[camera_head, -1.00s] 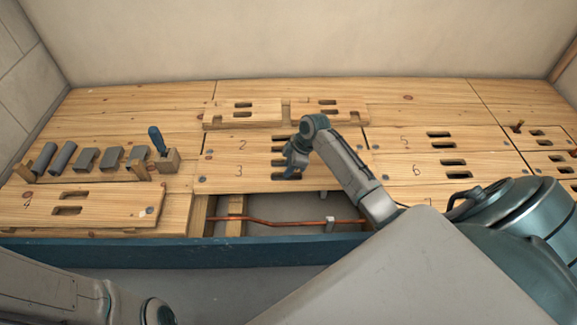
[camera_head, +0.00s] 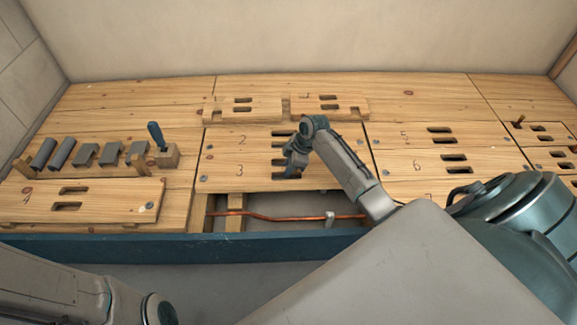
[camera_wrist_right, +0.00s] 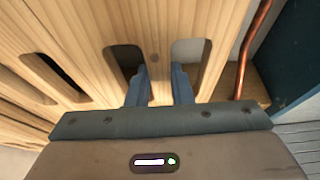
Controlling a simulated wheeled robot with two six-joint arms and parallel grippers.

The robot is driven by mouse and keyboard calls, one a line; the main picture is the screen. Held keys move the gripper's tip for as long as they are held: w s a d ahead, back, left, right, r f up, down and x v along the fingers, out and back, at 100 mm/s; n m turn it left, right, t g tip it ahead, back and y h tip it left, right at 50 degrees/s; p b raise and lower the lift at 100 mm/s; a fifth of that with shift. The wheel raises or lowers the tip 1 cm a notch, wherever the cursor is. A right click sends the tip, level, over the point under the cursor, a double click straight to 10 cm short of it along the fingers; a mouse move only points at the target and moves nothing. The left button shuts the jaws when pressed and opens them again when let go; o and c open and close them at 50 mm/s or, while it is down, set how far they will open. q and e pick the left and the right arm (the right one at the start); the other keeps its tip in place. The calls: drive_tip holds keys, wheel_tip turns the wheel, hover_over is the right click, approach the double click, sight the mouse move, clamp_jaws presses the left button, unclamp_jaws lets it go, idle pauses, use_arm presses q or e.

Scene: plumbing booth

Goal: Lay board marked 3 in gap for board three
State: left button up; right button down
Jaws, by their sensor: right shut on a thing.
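The board marked 3 (camera_head: 225,172) lies nearly level in front of the board marked 2 (camera_head: 225,142), close against it. I cannot make out a clear seam between them or tell whether board 3 is fully seated. My right gripper (camera_head: 292,170) is over its slots. In the right wrist view, my right gripper's fingers (camera_wrist_right: 160,88) reach into two slots and are shut on the wooden bar of board 3 (camera_wrist_right: 155,35) between them. The gap for board three is not seen apart from the board. My left gripper is out of view.
An open bay with a copper pipe (camera_head: 290,216) lies in front of board 3, behind a blue front beam (camera_head: 180,246). Board 4 (camera_head: 120,200) rests at the left. Several grey pieces (camera_head: 85,154) and a blue-handled tool (camera_head: 156,135) stand behind it. Boards 5 (camera_head: 405,146) and 6 (camera_head: 395,168) lie right.

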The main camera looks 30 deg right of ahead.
drive_tip(key=shift+r+p, duration=0.15)
drive_tip(key=shift+p, duration=0.35)
drive_tip(key=shift+f, duration=0.25)
idle(0.4)
drive_tip(key=c, duration=1.2)
unclamp_jaws()
